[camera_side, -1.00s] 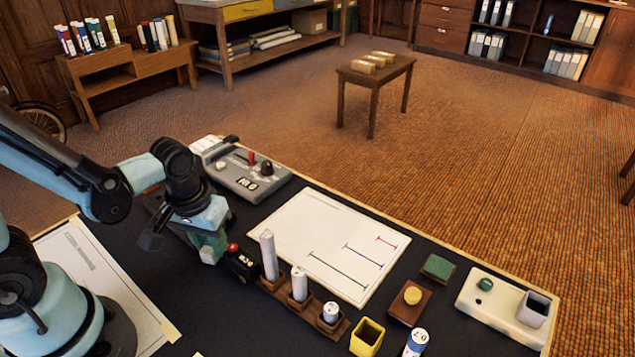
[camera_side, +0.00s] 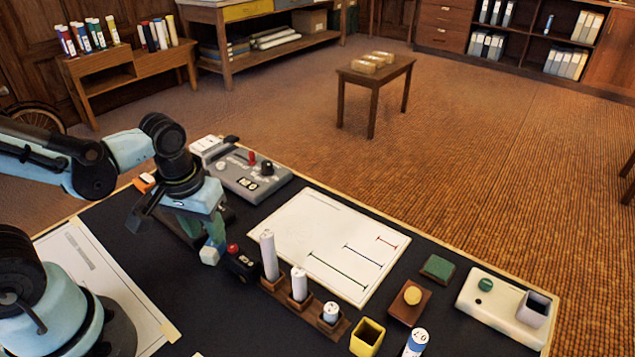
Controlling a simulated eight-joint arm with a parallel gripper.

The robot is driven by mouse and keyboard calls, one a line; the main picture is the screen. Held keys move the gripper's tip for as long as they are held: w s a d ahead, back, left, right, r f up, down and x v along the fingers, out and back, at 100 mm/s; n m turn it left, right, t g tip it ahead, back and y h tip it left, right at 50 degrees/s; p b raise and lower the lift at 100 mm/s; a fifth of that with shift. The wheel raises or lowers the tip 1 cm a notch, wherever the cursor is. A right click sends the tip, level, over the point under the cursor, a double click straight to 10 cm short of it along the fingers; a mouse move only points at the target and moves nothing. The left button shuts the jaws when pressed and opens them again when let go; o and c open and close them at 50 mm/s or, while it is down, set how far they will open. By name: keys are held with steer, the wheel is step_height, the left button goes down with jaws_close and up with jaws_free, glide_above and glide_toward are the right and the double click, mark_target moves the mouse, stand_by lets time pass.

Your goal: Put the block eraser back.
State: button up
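A small block with a white end and a teal-green upper part (camera_side: 210,256), which looks like the block eraser, is at the left of the dark board, beside a black box with a red knob. My gripper (camera_side: 207,235) points down right over it and overlaps it in the picture. The fingertips are hard to make out, so I cannot tell whether they are closed on the block. A long dark tray (camera_side: 175,228) lies partly hidden behind and under my gripper. An orange and white item (camera_side: 146,181) shows behind my wrist.
The black box with the red knob (camera_side: 242,264) and a wooden stand of white cylinders (camera_side: 299,303) are close on the right. Behind is a grey control box (camera_side: 250,178). A drawing sheet (camera_side: 325,245), yellow cup (camera_side: 367,337) and green pad (camera_side: 437,268) lie further right.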

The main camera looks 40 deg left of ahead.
mark_target(207, 251)
steer(key=shift+r, duration=4)
steer(key=shift+w+a+r+m+t+h, duration=0.15)
steer(key=shift+w+r+m+t, duration=0.1)
steer(key=shift+w+m+t, duration=1.05)
steer(key=shift+w+r+m+t+h, duration=0.2)
steer(key=shift+w+m+t, duration=0.7)
steer(key=shift+t, duration=0.8)
steer(key=shift+s, duration=0.15)
